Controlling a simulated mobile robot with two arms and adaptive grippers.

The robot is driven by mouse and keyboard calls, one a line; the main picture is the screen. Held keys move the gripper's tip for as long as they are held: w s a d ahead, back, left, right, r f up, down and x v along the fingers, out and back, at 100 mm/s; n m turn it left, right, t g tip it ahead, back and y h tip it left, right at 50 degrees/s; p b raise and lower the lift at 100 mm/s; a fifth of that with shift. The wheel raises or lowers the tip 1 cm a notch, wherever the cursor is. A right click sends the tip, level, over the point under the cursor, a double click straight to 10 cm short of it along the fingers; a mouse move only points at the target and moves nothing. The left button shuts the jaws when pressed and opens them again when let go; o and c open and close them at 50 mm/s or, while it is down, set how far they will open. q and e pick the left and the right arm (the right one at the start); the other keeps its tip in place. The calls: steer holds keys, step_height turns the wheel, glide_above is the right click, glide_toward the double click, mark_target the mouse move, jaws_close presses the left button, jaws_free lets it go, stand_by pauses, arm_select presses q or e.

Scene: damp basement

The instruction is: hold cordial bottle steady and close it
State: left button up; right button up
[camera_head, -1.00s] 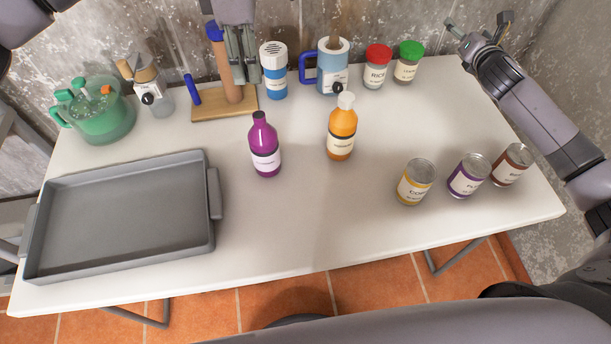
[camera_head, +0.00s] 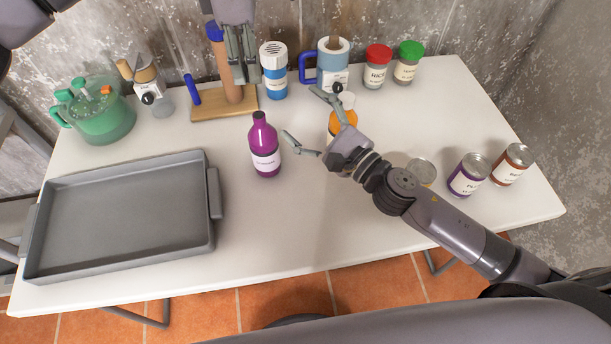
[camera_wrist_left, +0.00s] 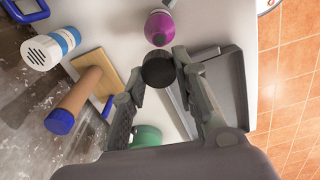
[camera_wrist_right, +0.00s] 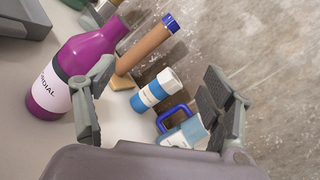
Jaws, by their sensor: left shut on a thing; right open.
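The purple cordial bottle (camera_head: 265,147) stands upright on the table with a bare, uncapped neck. It also shows in the left wrist view (camera_wrist_left: 159,27) and, label readable, in the right wrist view (camera_wrist_right: 81,55). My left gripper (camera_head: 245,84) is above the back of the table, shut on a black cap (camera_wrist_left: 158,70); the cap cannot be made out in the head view. My right gripper (camera_head: 301,112) is open and empty just right of the bottle, apart from it. One of its fingers partly covers the bottle in the right wrist view.
An orange bottle (camera_head: 343,117) is partly hidden behind my right gripper. A grey tray (camera_head: 214,225) lies left. A wooden stand (camera_head: 205,107), blue-white shaker (camera_head: 274,75), mug (camera_head: 333,62) and jars line the back. Cans (camera_head: 468,176) stand right. The front middle is clear.

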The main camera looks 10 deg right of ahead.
steer(key=s+f+m, duration=0.2)
steer(key=f, duration=0.1)
steer(key=s+a+f+m+g, duration=0.1)
steer(key=s+f+m, duration=0.1)
steer(key=f, duration=0.2)
steer(key=s+f+m+g+y, duration=0.1)
steer(key=s+f+m, duration=0.1)
steer(key=f, duration=0.2)
steer(key=shift+s+a+f, duration=0.15)
steer(key=shift+s, duration=0.05)
steer(key=shift+a+f, duration=0.1)
steer(key=shift+f, duration=0.05)
steer(key=x, duration=1.1)
steer(key=shift+w+a, duration=0.2)
steer(key=shift+w, duration=0.1)
steer(key=shift+c, duration=0.3)
steer(key=c, duration=1.6)
arm_select(q)
glide_above(256, 115)
steer(key=shift+f, duration=3.2)
arm_select(e)
steer(key=shift+c, duration=0.2)
